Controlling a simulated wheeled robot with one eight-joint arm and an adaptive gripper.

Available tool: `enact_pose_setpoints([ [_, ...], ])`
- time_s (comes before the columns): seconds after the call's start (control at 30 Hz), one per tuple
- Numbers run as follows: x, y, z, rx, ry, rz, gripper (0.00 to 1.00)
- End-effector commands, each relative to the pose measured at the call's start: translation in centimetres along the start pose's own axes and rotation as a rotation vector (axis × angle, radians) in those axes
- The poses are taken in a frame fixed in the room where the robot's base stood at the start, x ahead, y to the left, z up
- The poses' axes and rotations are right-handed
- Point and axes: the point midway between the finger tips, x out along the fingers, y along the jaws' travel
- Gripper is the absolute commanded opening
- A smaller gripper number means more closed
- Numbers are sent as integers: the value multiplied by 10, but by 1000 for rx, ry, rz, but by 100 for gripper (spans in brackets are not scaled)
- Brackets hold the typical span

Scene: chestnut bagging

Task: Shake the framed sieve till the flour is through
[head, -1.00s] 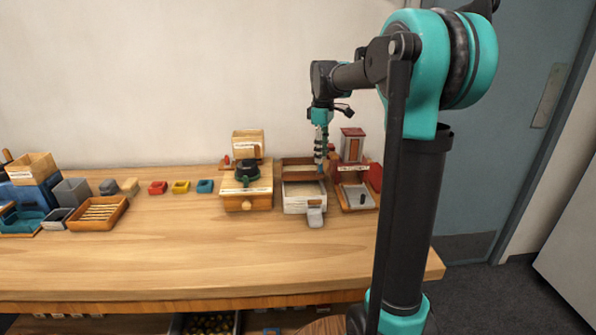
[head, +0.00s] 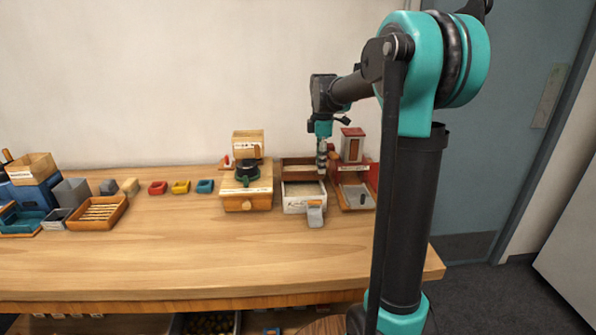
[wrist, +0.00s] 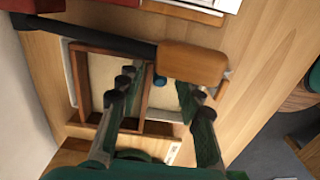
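The wooden-framed sieve (head: 290,161) stands at the back of the bench with a pale, flour-like surface inside. The wrist view shows its brown frame (wrist: 83,62) and a divider. A small blue knob (wrist: 160,81) sits near the frame's near edge. A white tray (head: 292,205) with pale contents is at the sieve's front. My gripper (head: 322,172) points down over the sieve's right side. In the wrist view its green fingers (wrist: 163,92) are spread apart on either side of the knob, with visible gaps. How far the flour has passed is unclear.
A red-topped device (head: 352,146) stands close on the right, a wooden box with a dark-green top (head: 247,190) on the left. A grey piece (head: 315,214) sits in front; the front bench is clear.

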Motion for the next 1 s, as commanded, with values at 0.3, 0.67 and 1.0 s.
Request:
enact_pose_setpoints([
  [0.3,1,0,0,0,0,0,36],
  [0.67,12,0,0,1,0,0,36],
  [1.0,20,0,0,1,0,0,36],
])
